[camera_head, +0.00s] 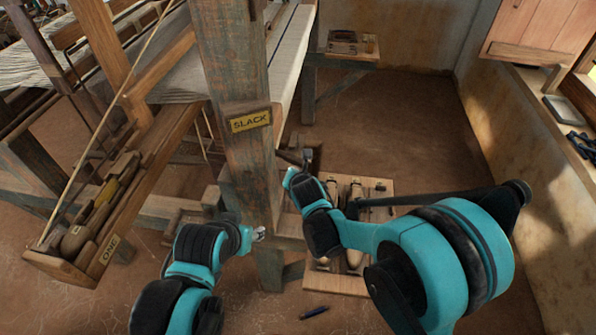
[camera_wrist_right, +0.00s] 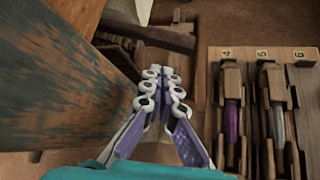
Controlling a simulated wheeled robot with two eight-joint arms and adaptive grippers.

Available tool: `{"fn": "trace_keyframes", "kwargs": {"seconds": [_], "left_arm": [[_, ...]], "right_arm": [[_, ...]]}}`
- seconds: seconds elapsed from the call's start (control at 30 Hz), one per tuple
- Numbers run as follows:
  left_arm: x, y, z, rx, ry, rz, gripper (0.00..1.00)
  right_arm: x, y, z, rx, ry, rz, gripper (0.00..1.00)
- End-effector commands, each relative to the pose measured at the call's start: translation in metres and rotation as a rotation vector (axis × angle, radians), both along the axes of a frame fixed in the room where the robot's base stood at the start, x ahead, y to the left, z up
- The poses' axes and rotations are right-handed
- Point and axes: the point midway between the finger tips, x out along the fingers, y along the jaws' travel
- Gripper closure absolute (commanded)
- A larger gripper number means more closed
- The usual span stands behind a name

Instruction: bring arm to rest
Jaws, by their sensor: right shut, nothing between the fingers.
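My right arm (camera_head: 425,255) reaches in from the right, bent, with its wrist beside the wooden post labelled SLACK (camera_head: 240,165). In the right wrist view, my right gripper (camera_wrist_right: 167,75) is shut and empty, its fingertips together between the post (camera_wrist_right: 60,85) and a tray of numbered slots. In the head view its fingers cannot be clearly made out. My left arm (camera_head: 195,255) comes up from the bottom left. Only the tip of my left gripper (camera_head: 259,233) shows, close to the post's lower part; its jaws are too small to read.
The slotted tray (camera_head: 378,186) with shuttles stands under my right arm; slots 4, 5 and 6 show in the right wrist view. A wooden trough marked ONE (camera_head: 100,262) is at left. A dark blue pen-like object (camera_head: 314,312) lies on the floor. Open floor (camera_head: 430,125) lies behind.

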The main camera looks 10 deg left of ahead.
Motion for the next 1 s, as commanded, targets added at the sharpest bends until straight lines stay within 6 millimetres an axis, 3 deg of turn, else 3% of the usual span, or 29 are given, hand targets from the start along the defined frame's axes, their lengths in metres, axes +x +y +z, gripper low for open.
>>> {"fn": "trace_keyframes", "kwargs": {"seconds": [0.27, 0.37, 0.47, 0.67, 0.8, 1.0], "left_arm": [[0.0, 0.0, 0.003, 0.0, 0.0, 0.0, 0.57], [0.0, 0.0, 0.003, 0.0, 0.0, 0.0, 0.57], [0.0, 0.0, 0.003, 0.0, 0.0, 0.0, 0.57], [0.0, 0.0, 0.003, 0.0, 0.0, 0.0, 0.57], [0.0, 0.0, 0.003, 0.0, 0.0, 0.0, 0.57], [0.0, 0.0, 0.003, 0.0, 0.0, 0.0, 0.57]], "right_arm": [[-0.004, 0.001, 0.006, 0.002, 0.001, -0.003, 1.0], [-0.005, -0.008, 0.011, 0.039, 0.02, -0.045, 1.0], [-0.012, -0.036, 0.027, 0.156, 0.075, -0.172, 1.0], [-0.054, -0.124, 0.069, 0.576, 0.246, -0.641, 1.0], [-0.098, -0.179, 0.086, 0.903, 0.342, -1.005, 1.0], [-0.172, -0.241, 0.092, 1.375, 0.421, -1.523, 1.0]]}}
